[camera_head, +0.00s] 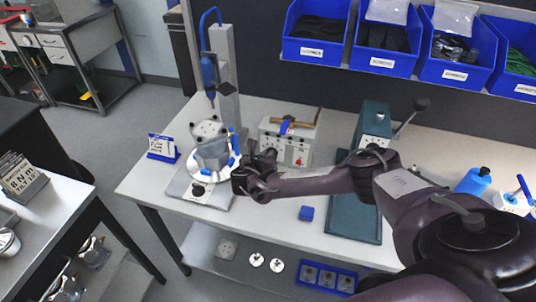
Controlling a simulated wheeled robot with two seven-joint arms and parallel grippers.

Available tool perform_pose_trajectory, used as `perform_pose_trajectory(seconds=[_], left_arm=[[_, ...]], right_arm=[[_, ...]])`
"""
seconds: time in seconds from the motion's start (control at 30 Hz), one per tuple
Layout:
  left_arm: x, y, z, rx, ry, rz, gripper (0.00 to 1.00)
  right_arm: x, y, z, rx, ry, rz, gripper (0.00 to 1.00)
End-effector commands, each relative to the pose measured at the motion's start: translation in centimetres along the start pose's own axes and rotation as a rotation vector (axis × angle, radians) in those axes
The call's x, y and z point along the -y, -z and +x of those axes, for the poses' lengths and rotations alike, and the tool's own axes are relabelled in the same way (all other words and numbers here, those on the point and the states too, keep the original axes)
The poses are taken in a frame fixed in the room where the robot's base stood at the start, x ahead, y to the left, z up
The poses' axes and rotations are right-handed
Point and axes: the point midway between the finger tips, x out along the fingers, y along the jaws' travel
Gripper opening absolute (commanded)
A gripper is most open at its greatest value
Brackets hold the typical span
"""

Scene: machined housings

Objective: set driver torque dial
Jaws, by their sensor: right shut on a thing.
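The blue torque driver (208,70) hangs upright on a grey stand (226,75) above a grey machined housing (211,145). The housing sits on a fixture plate at the left of the bench. A light controller box (298,150) with small red marks on its front stands right of it. My right gripper (262,164) reaches in from the right and is at the lower left of the controller box. It is shut on what appears to be the dial there; the fingers hide the dial and its setting. My left gripper is out of view.
A green press (374,125) with a lever stands right of the box. A blue-white sign (162,148) stands at left. Blue bins (318,48) hang behind. An "8 Nm" sign (22,178) stands on the left table.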

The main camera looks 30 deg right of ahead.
Motion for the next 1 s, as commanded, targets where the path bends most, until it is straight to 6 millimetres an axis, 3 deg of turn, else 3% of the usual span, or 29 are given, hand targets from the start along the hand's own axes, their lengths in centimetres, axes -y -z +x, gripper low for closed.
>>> perform_pose_trajectory(seconds=[0.5, 1.0], left_arm=[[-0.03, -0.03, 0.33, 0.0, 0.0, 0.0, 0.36], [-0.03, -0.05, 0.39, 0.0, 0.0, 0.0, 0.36]], right_arm=[[-0.88, -0.07, 0.09, 0.002, 0.109, -0.258, 0.0], [-0.91, -0.08, 0.09, 0.001, 0.123, -0.292, 0.0]])
